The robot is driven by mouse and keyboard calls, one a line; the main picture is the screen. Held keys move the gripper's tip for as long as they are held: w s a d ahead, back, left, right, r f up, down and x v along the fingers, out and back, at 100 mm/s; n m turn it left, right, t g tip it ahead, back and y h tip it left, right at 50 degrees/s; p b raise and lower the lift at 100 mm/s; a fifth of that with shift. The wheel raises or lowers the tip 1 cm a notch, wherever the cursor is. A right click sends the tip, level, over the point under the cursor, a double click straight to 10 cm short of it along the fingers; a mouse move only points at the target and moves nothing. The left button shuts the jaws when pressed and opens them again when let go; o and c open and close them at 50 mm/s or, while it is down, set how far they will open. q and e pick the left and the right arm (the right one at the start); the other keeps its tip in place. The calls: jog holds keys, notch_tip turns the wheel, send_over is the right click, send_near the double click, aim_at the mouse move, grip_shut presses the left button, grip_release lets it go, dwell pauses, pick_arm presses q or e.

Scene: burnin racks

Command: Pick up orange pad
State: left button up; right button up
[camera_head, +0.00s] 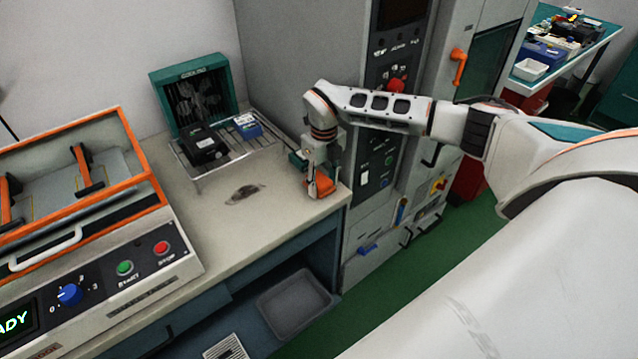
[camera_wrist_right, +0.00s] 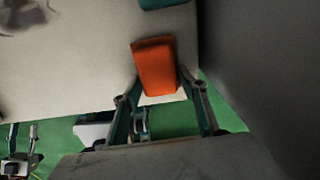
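The orange pad (camera_head: 322,186) stands on the beige bench top close to its right front corner. It also shows in the right wrist view (camera_wrist_right: 155,68) as an orange block near the bench edge. My right gripper (camera_head: 318,178) is low over that corner, pointing down at the pad. In the right wrist view its two fingers (camera_wrist_right: 160,76) are apart, one on each side of the pad. They are very close to its sides; whether they touch it I cannot tell. The gripper hides part of the pad in the head view.
A wire rack (camera_head: 222,160) with a black device and a blue box stands left of the gripper, before a green cooling fan (camera_head: 192,88). A dark smudge (camera_head: 245,193) marks the bench. A grey cabinet (camera_head: 365,190) rises close on the right. An orange-framed machine (camera_head: 125,235) stands left.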

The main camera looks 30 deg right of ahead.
aim_at(323, 182)
jog(key=shift+r, duration=0.1)
dwell(0.3)
notch_tip(323, 182, up, 20)
dwell(0.5)
jog(key=shift+c, duration=0.4)
